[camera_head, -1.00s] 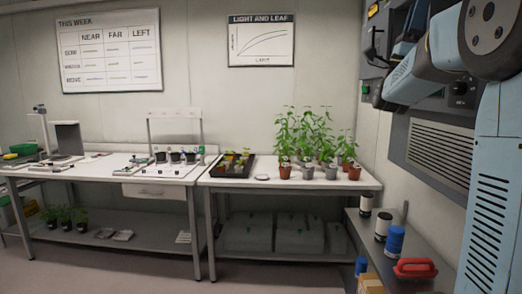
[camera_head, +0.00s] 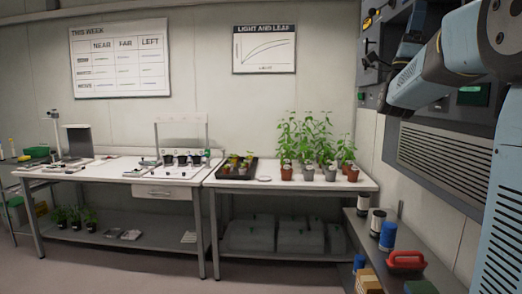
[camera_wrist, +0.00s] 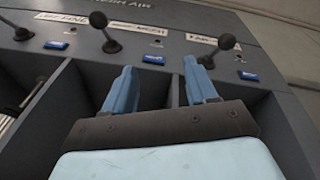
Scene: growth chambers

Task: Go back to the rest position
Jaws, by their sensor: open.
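My gripper (camera_wrist: 163,80) shows in the wrist view with its two blue fingers apart and nothing between them. Beyond the fingertips is a dark grey panel (camera_wrist: 140,42) with black-knobbed levers, blue tags and white labels. One lever (camera_wrist: 224,45) stands just beyond the right finger, and another lever (camera_wrist: 103,27) is up and left of the left finger. I cannot tell whether the right finger touches its lever. In the head view my blue arm (camera_head: 450,55) is raised at the upper right, and my gripper is not clearly visible there.
A grey vented wall unit (camera_head: 445,155) is close beside my arm. Below it a shelf (camera_head: 400,250) holds a red-handled item (camera_head: 406,260), blue containers and cans. Two white benches (camera_head: 330,182) along the back wall carry potted plants and a black tray (camera_head: 235,175). Floor shows at lower left.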

